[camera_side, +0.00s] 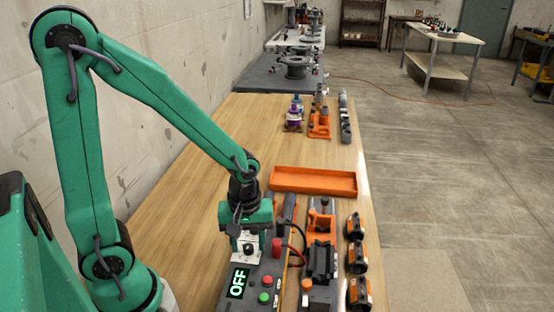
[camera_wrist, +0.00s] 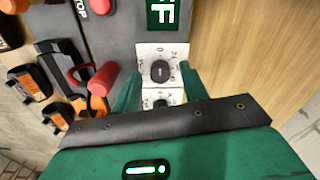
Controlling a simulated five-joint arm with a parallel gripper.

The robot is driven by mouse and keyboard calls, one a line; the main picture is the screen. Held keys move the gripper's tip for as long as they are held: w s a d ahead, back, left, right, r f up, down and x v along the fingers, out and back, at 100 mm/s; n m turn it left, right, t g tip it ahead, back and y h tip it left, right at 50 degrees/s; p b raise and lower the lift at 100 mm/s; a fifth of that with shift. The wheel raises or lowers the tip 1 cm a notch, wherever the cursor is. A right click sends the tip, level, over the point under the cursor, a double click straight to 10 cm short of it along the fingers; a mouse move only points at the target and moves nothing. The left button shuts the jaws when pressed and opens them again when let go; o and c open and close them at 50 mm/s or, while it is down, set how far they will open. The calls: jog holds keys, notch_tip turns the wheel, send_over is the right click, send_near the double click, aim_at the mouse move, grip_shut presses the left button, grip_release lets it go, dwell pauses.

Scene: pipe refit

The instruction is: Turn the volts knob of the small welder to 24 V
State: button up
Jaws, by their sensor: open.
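The small welder (camera_side: 252,270) is a dark grey box at the bottom centre of the side view, its display (camera_side: 238,282) reading OFF. In the wrist view, its white dial plate (camera_wrist: 146,52) carries two dark knobs, one nearer the display (camera_wrist: 159,71) and one closer to my gripper (camera_wrist: 160,103). The dial lettering is too small to read, so I cannot tell which is the volts knob. My gripper (camera_wrist: 160,82) is open, with a green finger on either side of the plate. In the side view my gripper (camera_side: 248,234) is low over the plate, hiding part of it.
A red button (camera_side: 267,281) and a green button (camera_side: 264,297) sit beside the display. Red and black plugs with cables stand right of my gripper. An orange tray (camera_side: 312,180) lies behind, and orange-black clamps (camera_side: 357,257) line the right. The wooden bench left of the welder is clear.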

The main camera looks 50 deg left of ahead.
jog(key=shift+f, duration=0.1)
jog(key=shift+c, duration=0.4)
grip_shut()
jog(key=shift+m, duration=0.4)
jog(key=m, duration=0.4)
jog(key=shift+m, duration=2)
jog(key=shift+o, duration=0.4)
grip_release()
